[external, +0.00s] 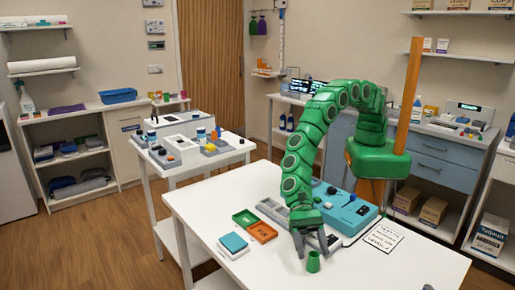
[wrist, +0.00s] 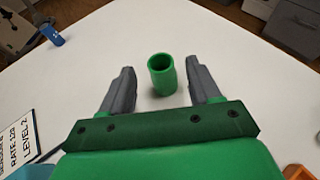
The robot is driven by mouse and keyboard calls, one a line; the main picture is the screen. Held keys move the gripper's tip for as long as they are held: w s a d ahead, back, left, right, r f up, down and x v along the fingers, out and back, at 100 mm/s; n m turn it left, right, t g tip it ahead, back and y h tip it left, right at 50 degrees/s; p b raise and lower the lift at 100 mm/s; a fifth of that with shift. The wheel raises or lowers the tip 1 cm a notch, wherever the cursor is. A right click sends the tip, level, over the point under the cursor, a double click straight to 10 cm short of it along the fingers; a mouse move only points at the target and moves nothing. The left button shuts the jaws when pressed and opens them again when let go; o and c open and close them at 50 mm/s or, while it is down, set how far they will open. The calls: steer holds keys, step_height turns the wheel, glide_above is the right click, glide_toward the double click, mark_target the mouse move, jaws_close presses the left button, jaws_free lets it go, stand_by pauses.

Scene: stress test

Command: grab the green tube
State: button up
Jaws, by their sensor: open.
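The green tube (external: 313,262) stands upright on the white table, near its front edge in the external view. In the wrist view the green tube (wrist: 162,75) is hollow, with its open top facing up, and it sits centred just beyond and between the fingertips. My gripper (external: 313,247) reaches down right beside the tube. Its two grey fingers are spread wide in the wrist view (wrist: 163,82), with nothing held between them. I cannot tell exactly how high the fingertips are above the table.
On the white table (external: 400,272) stand a teal device (external: 350,213), a printed card (external: 383,237), green and orange trays (external: 263,232) and a teal-topped box (external: 233,243). A small blue object (wrist: 56,39) lies at the far left in the wrist view. The tabletop around the tube is clear.

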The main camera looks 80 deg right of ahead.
mark_target(315, 261)
steer(key=shift+x, duration=2.3)
steer(key=shift+a+r, duration=0.1)
steer(key=shift+c, duration=0.4)
steer(key=c, duration=0.9)
